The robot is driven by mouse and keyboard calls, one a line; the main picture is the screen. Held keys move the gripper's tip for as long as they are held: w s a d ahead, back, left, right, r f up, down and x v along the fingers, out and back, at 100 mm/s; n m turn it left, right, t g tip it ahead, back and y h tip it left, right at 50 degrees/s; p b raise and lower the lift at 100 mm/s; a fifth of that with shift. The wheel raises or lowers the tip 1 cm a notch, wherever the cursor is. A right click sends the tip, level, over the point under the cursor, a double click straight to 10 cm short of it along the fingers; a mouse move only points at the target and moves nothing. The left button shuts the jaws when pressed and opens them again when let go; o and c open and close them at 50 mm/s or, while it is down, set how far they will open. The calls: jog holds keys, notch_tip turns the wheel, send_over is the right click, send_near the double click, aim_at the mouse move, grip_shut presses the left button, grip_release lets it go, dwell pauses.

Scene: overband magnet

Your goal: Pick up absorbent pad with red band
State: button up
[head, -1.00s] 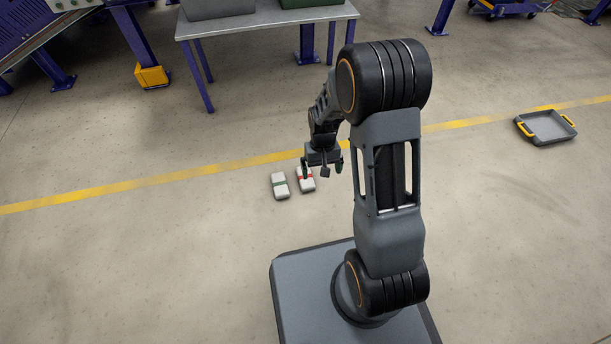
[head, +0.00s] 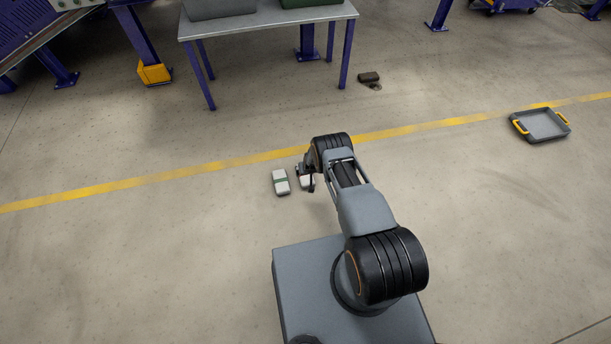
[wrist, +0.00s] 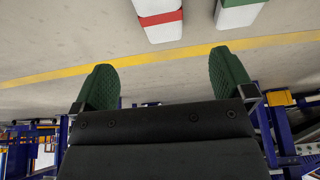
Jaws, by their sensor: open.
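The absorbent pad with the red band (wrist: 160,18) is a pale block on the floor, at the top middle of the wrist view. In the head view that pad (head: 307,183) is partly covered by my arm and its band is hidden. A similar pale pad with a green band (head: 281,182) lies just left of it; it also shows at the wrist view's top right (wrist: 238,12). My gripper (wrist: 163,62) is open, its green finger pads spread with nothing between them. In the head view my gripper (head: 309,177) is low, beside the red-banded pad; contact cannot be told.
A grey tray with yellow handles (head: 543,125) sits on the floor at the right. A dark brown block (head: 369,77) lies near the metal table (head: 270,22). A yellow line (head: 200,167) crosses the floor behind the pads. The floor around them is clear.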

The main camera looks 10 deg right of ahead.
aim_at(307, 177)
jog(key=b+x, duration=0.7)
jog(key=x, duration=0.1)
jog(key=shift+w+f, duration=0.2)
jog(key=shift+f, duration=0.1)
jog(key=b+x, duration=0.4)
jog(key=shift+s, duration=0.2)
jog(key=shift+w+f+b, duration=0.3)
jog(key=shift+f+b, duration=0.25)
jog(key=shift+b, duration=0.05)
jog(key=shift+c, duration=0.5)
jog(key=c, duration=0.8)
jog(key=shift+r, duration=0.15)
